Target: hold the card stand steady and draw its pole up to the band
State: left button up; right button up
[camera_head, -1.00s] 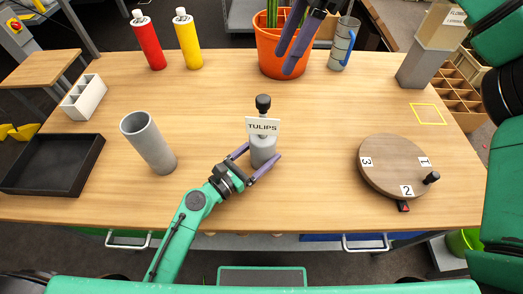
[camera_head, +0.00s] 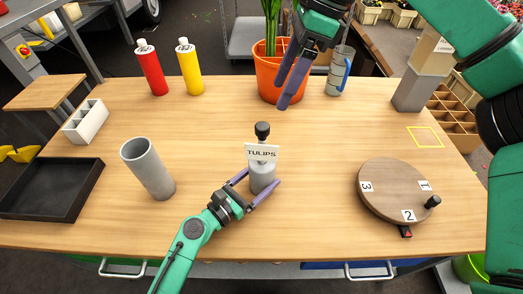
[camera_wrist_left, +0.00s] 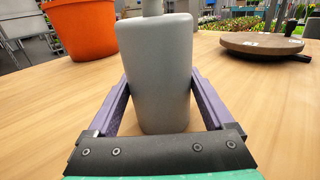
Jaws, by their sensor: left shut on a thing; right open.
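The card stand has a grey round base (camera_head: 262,180), a white card reading TULIPS (camera_head: 262,152) and a black knob (camera_head: 262,130) on top. It stands upright on the table. My left gripper (camera_head: 257,192) is shut on the grey base from the front. In the left wrist view its fingers (camera_wrist_left: 160,115) lie on both sides of the base (camera_wrist_left: 158,65). The pole is mostly hidden behind the card, and I cannot make out a band. My right gripper (camera_head: 287,95) is open and empty, above the table behind the stand, in front of the orange pot.
A grey tube (camera_head: 148,170) is left of the stand. A round numbered turntable (camera_head: 393,188) is on the right. The table between is clear.

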aim_at(262, 126)
jog(key=a+f+m+t, duration=0.1)
jog(key=f+m, duration=0.2)
jog(key=a+f+m+t, duration=0.1)
jog(key=f+m, duration=0.3)
jog(key=a+f+m+t, duration=0.1)
jog(key=f+m, duration=0.2)
jog(key=shift+w+a+f+m+t+h, duration=0.15)
jog(key=shift+a+m+t+h, duration=0.15)
jog(key=shift+a+t+h, duration=0.1)
grip_shut()
dwell(1.2)
